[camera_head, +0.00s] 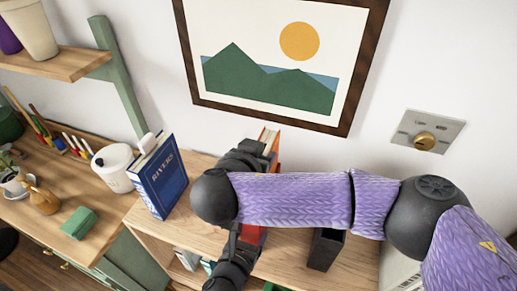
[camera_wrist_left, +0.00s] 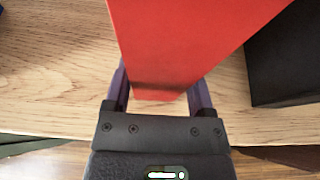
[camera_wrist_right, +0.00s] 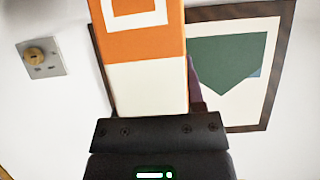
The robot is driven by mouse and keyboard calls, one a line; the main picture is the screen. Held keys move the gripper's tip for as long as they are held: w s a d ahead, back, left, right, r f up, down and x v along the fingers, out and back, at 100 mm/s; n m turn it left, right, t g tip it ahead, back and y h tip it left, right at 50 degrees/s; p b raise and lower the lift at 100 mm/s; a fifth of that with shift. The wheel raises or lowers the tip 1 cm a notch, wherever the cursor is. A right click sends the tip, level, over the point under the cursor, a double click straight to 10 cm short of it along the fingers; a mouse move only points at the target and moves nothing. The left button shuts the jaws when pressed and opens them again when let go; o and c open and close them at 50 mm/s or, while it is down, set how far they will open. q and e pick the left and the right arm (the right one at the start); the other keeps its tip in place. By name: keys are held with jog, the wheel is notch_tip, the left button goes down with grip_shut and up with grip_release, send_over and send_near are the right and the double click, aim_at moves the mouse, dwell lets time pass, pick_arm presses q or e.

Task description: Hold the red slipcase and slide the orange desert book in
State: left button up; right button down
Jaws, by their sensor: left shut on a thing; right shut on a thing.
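The red slipcase (camera_wrist_left: 190,45) stands on the wooden top between the fingers of my left gripper (camera_wrist_left: 160,92), which is shut on it. In the head view only a small red part of the slipcase (camera_head: 253,236) shows below my right arm, and my left gripper (camera_head: 240,240) is beside it. The orange desert book (camera_wrist_right: 140,45) is held in my right gripper (camera_wrist_right: 150,108), with an orange part and a cream part showing. In the head view the book (camera_head: 271,140) shows beyond my dark right gripper (camera_head: 258,150), near the wall. The slipcase opening is hidden.
A black upright holder (camera_head: 325,249) stands right of the slipcase. A blue book (camera_head: 160,178) stands at the left, beside a white canister (camera_head: 114,168). A framed picture (camera_head: 270,55) and a metal plate with a brass knob (camera_head: 425,136) are on the wall behind.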

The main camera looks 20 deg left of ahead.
jog(key=shift+f, duration=1.4)
jog(key=shift+c, duration=0.6)
grip_release()
jog(key=v, duration=1.2)
pick_arm(q)
jog(key=o, duration=1.3)
jog(key=v, duration=1.2)
jog(key=shift+s, duration=0.1)
pick_arm(e)
jog(key=shift+s, duration=0.1)
